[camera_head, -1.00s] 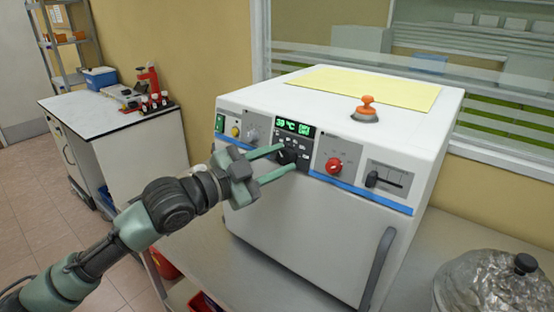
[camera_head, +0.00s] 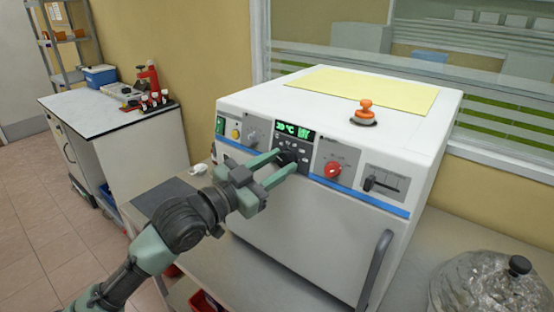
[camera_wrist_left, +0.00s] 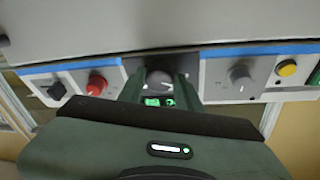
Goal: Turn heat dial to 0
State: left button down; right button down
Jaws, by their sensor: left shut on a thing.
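The white oven-like machine (camera_head: 290,215) stands on the bench with a control panel along its upper front. A dark round dial (camera_head: 286,157) sits below the green temperature display (camera_head: 294,130); its label is not legible. My left gripper (camera_head: 287,161) is shut on this dial, one finger on each side. In the left wrist view the dial (camera_wrist_left: 158,78) shows between the fingers, and the panel appears upside down. The dial's pointer angle is hard to tell. The display shows a °C reading, its digits blurred. My right gripper is not in view.
A red knob (camera_head: 332,169) and a slider (camera_head: 384,182) are to the right of the dial; a grey knob (camera_head: 253,136) is to the left. A glass jar (camera_head: 487,285) stands front right.

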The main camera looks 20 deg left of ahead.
pick_arm(q)
jog(key=shift+n+p, duration=0.35)
jog(key=shift+n, duration=0.45)
jog(key=shift+f, duration=0.1)
jog(key=c, duration=1)
grip_release()
jog(key=shift+o, duration=0.2)
jog(key=b+v, duration=0.2)
jog(key=v, duration=0.5)
jog(key=shift+s+b, duration=0.35)
jog(key=shift+s, duration=0.05)
